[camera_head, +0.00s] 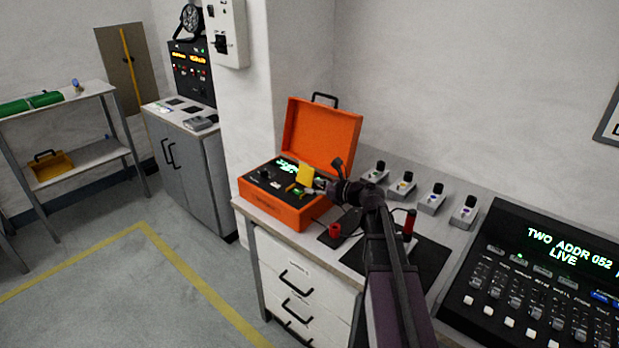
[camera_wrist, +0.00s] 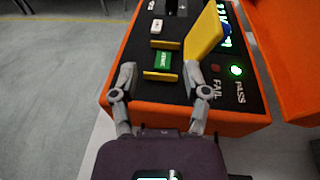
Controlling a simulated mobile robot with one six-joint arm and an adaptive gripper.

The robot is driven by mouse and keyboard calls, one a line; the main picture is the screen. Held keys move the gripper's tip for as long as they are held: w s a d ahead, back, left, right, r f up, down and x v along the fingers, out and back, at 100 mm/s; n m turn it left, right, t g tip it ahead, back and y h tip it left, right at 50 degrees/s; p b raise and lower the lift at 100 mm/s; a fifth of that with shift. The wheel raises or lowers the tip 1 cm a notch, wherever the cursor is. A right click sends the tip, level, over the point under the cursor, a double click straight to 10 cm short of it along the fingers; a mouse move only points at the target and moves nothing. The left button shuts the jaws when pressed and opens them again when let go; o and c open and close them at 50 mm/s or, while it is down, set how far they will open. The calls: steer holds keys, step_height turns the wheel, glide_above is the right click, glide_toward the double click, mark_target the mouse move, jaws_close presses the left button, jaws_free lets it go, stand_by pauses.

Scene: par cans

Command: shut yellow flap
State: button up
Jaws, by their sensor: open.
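The yellow flap (camera_wrist: 205,32) stands raised and tilted on the panel of the orange case (camera_wrist: 250,118) in the wrist view. In the head view the flap (camera_head: 305,175) shows above the panel of the open orange case (camera_head: 270,211). A green block (camera_wrist: 163,60) sits between two low yellow walls beside the flap. My gripper (camera_wrist: 158,80) is open, with its fingers apart at either side of the near yellow wall. In the head view my gripper (camera_head: 322,184) reaches over the case's right side. Whether the fingers touch anything is unclear.
The case's orange lid (camera_head: 320,135) stands open behind the panel. A green PASS light (camera_wrist: 236,71) glows beside a dark red FAIL light (camera_wrist: 215,68). Several small grey devices (camera_head: 432,200) line the bench at right, near a black console (camera_head: 535,280).

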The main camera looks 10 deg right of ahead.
mark_target(309, 167)
steer(key=w+d+m+t, duration=0.1)
steer(key=d+m+b, duration=0.1)
steer(key=d+m, duration=0.1)
steer(key=w+d+m+t, duration=0.1)
steer(key=m, duration=0.1)
steer(key=shift+w+d+r+t, duration=0.15)
steer(key=shift+w+r+t, duration=0.15)
steer(key=shift+w+r, duration=0.1)
steer(key=shift+d+r+m, duration=0.2)
steer(key=shift+d+m, duration=0.15)
steer(key=shift+m, duration=0.15)
steer(key=shift+w+a, duration=0.1)
steer(key=shift+w, duration=0.05)
steer(key=shift+x, duration=3.65)
steer(key=shift+r, duration=0.1)
jaws_close()
